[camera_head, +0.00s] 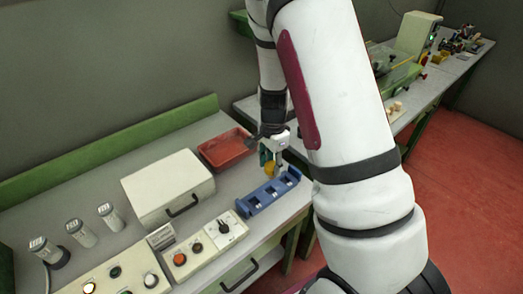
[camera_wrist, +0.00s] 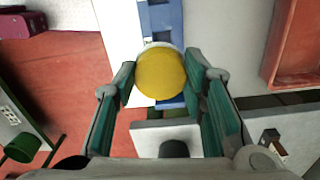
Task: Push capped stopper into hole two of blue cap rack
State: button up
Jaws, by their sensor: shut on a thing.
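The capped stopper shows a round yellow cap (camera_wrist: 160,74), with a pale rim at its far edge in the wrist view. My gripper (camera_wrist: 162,82) is shut on it, with a green-padded finger on each side. In the head view the yellow cap (camera_head: 270,170) hangs from my gripper (camera_head: 271,160) at the far side of the blue cap rack (camera_head: 258,203). The rack lies on the bench with several openings in a row. In the wrist view part of the rack (camera_wrist: 176,20) shows beyond and under the cap. The stopper's lower end is hidden, so I cannot tell whether it touches the rack.
A red tray (camera_head: 225,150) stands behind the rack. A white box (camera_head: 168,186) with a black handle and a control panel (camera_head: 200,247) with knobs stand to the left. The bench's front edge is close to the rack. Several grey-topped cylinders (camera_head: 81,233) stand far left.

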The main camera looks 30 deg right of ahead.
aim_at(270, 177)
jog(key=shift+w+f, duration=0.2)
jog(key=shift+w, duration=0.05)
jog(key=shift+f+b, duration=1.2)
jog(key=shift+f, duration=1.85)
jog(key=shift+f+b, duration=0.4)
jog(key=shift+f, duration=0.9)
jog(key=o, duration=1)
jog(key=shift+r, duration=0.1)
notch_tip(270, 177, up, 12)
jog(key=shift+f, duration=0.1)
dwell(0.3)
